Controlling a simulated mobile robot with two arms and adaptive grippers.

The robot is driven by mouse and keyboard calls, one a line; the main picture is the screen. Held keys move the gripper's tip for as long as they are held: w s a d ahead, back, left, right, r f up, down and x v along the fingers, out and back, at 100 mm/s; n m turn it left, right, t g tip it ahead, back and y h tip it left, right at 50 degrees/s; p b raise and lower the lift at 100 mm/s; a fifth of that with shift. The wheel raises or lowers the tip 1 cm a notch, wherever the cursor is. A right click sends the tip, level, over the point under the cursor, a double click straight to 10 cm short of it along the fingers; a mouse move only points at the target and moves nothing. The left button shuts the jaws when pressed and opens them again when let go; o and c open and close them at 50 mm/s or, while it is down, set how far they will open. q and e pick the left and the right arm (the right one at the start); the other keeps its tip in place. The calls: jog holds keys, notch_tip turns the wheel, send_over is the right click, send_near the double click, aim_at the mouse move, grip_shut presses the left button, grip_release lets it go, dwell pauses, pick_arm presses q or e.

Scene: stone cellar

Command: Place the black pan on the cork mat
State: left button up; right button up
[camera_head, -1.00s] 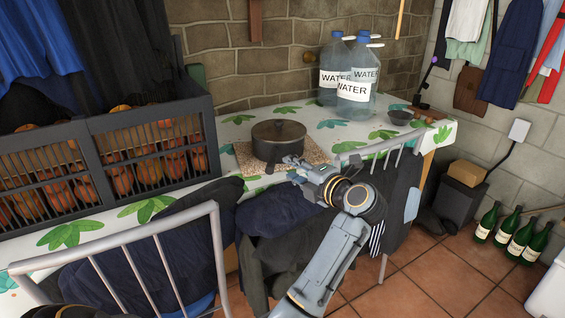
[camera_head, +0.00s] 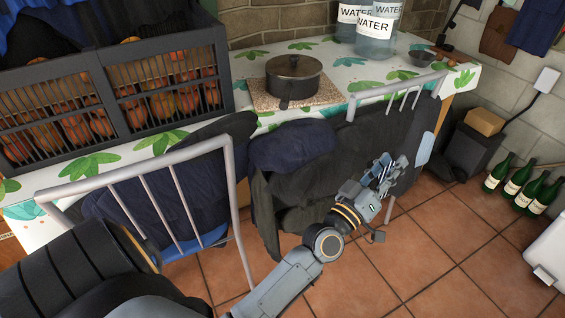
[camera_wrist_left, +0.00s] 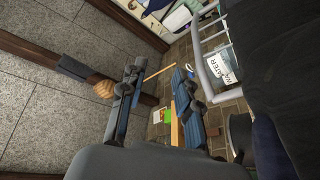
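The black pan (camera_head: 293,84), with its lid on, sits upright on the speckled brown cork mat (camera_head: 326,97) on the table, in the head view. Its short handle points toward the front edge, and the mat shows around it. My left gripper (camera_head: 387,168) is in front of the table, to the right of and below the pan in the picture, well apart from it. In the left wrist view its two fingers (camera_wrist_left: 157,80) are spread with nothing held between them. My right gripper is not in view.
Two chairs, a left one (camera_head: 229,165) and a right one (camera_head: 400,84), stand at the table's front, with dark clothes (camera_head: 292,148) between and over them. A barred crate (camera_head: 110,134) fills the table's left. Water bottles (camera_head: 377,45) and a small bowl (camera_head: 421,58) stand right of the pan.

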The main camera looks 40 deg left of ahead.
pick_arm(q)
jog(key=s+d+f+m+g+h, duration=0.1)
jog(key=s+d+f+m+g, duration=0.15)
jog(key=s+f+g, duration=0.6)
jog(key=s+d+f+m+g+h, duration=0.15)
jog(key=s+f+m, duration=0.25)
jog(key=f, duration=1)
jog(key=s+a+f+g+y, duration=0.2)
jog(key=s+a+f+g, duration=0.2)
jog(key=s, duration=0.4)
jog(key=s+a+f+g+y, duration=0.2)
jog(key=s+a+f+g, duration=0.2)
jog(key=s+f, duration=0.3)
jog(key=shift+s+a+f, duration=0.25)
jog(key=shift+s+a, duration=0.1)
jog(key=shift+s, duration=0.9)
jog(key=shift+m+y, duration=0.25)
